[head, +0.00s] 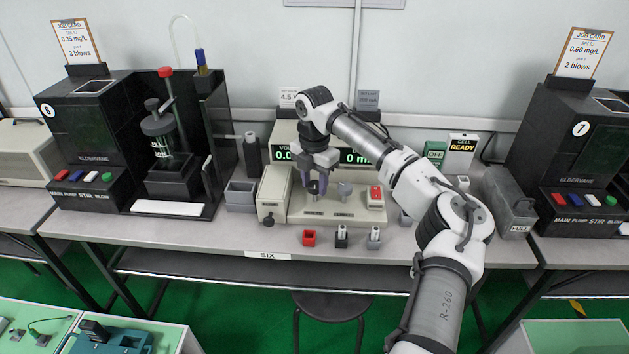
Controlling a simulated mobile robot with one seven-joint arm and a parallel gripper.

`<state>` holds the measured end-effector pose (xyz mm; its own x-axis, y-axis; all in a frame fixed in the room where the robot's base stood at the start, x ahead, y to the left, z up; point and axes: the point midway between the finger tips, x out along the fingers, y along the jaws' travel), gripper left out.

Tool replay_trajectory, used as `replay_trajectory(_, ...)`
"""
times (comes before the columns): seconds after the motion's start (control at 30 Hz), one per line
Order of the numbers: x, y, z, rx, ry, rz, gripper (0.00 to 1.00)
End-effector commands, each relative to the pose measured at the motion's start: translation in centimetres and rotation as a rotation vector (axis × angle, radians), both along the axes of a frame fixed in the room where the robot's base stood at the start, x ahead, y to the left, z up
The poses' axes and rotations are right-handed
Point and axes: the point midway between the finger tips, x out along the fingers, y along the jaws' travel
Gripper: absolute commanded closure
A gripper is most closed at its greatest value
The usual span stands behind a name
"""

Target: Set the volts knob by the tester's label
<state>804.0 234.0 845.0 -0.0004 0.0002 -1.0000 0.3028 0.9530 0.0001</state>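The beige tester (330,212) stands mid-bench, with a green-lit volts display (283,156) at its left reading zero as far as it shows and a "0 m…" display (357,157) at its right. A white label (288,98) above it reads "4.5 V". A grey label (368,98) beside it seems to read in mA. The dark volts knob (314,188) is on the left of the front panel, partly hidden by my fingers. A grey knob (344,190) is to its right. My gripper (313,182) points down at the volts knob; whether its fingers grip it is unclear.
A red switch (376,193) is on the tester's right. Red (309,238) and grey blocks (374,237) stand along the front. A grey bin (240,194) is to the left. A "CELL READY" sign (462,152) stands behind right. Black machines (90,125) flank the bench.

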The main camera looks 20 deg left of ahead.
Motion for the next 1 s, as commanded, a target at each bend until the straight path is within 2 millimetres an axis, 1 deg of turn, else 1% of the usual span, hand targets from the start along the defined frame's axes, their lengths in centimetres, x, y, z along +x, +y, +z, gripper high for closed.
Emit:
replay_trajectory(0.03,0.00,0.01,0.02,0.000,0.000,0.000,0.69)
replay_trajectory(0.13,0.00,0.01,0.03,0.000,0.000,0.000,0.82)
replay_trajectory(0.2,0.00,0.01,0.04,0.000,0.000,0.000,0.89)
replay_trajectory(0.4,0.01,0.02,0.13,0.000,0.000,-0.014,0.89)
replay_trajectory(0.57,-0.01,0.04,0.23,0.002,0.002,-0.068,0.89)
replay_trajectory(0.77,-0.03,0.11,0.39,0.002,0.004,-0.201,0.89)
replay_trajectory(1.0,-0.02,0.11,0.41,0.001,0.005,-0.423,0.89)
